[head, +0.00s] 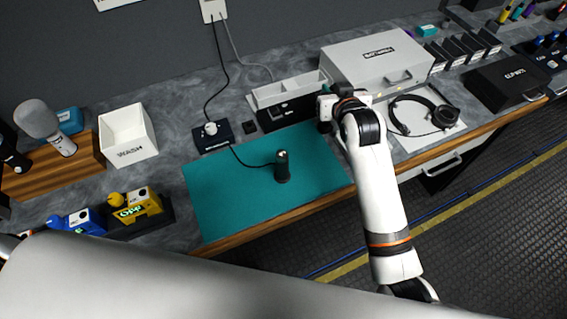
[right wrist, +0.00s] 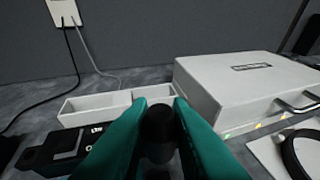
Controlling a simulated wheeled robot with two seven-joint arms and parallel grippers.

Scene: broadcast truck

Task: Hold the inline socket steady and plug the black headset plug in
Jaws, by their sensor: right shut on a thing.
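The inline socket (head: 282,168), a short black cylinder with a lighter top, stands on the teal mat (head: 215,205) in the head view. A black cable runs from it to the back left. My right gripper (head: 325,112) is to its upper right, past the mat's back right corner. In the right wrist view its teal fingers are shut on a dark, round-ended cylinder, which looks like the black headset plug (right wrist: 158,128). Its lower part is hidden between the fingers. My left gripper is not in view; a large white link of mine covers the bottom of the head view.
The headset (head: 445,116) lies on a white tray right of my right arm. Behind are a white case (head: 375,58) and a white divided bin (head: 285,90). A black box (head: 212,137), a WASH bin (head: 128,134) and a microphone (head: 40,122) stand left. The mat is mostly clear.

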